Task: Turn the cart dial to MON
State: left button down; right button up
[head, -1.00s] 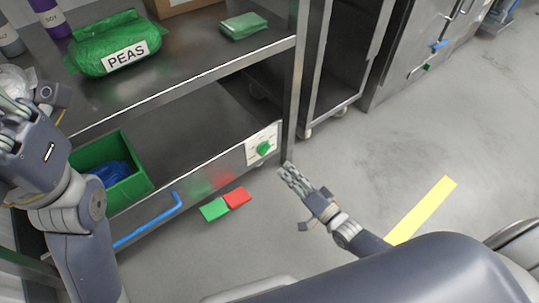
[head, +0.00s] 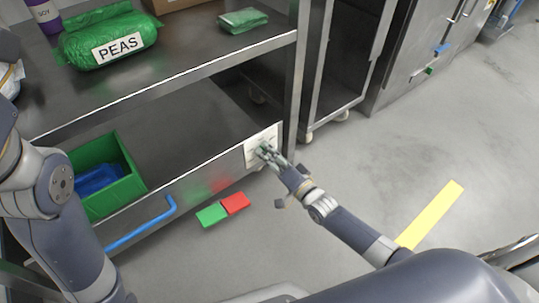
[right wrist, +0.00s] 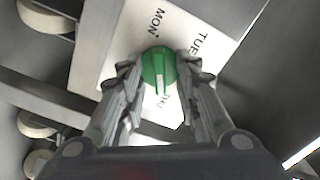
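The cart dial (right wrist: 157,68) is a round green knob on a white label plate (right wrist: 117,50) with day names. MON reads at its upper side, TUE to the right, and a partly hidden label lies below. The dial's white pointer line points down in the right wrist view, away from MON. My right gripper (right wrist: 159,65) has its fingers on both sides of the dial, very close to it; I cannot tell if they touch. In the head view the right gripper (head: 264,150) is at the plate (head: 251,151) and covers most of the dial. My left gripper is out of view.
The steel cart (head: 180,192) carries a green PEAS bag (head: 108,38) and a green packet (head: 243,20) on top. A green bin (head: 130,184) sits on its lower shelf. A blue handle (head: 145,224) sticks out in front. Green and red pads (head: 223,209) are below it.

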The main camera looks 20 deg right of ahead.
jog(key=shift+c, duration=0.6)
grip_shut()
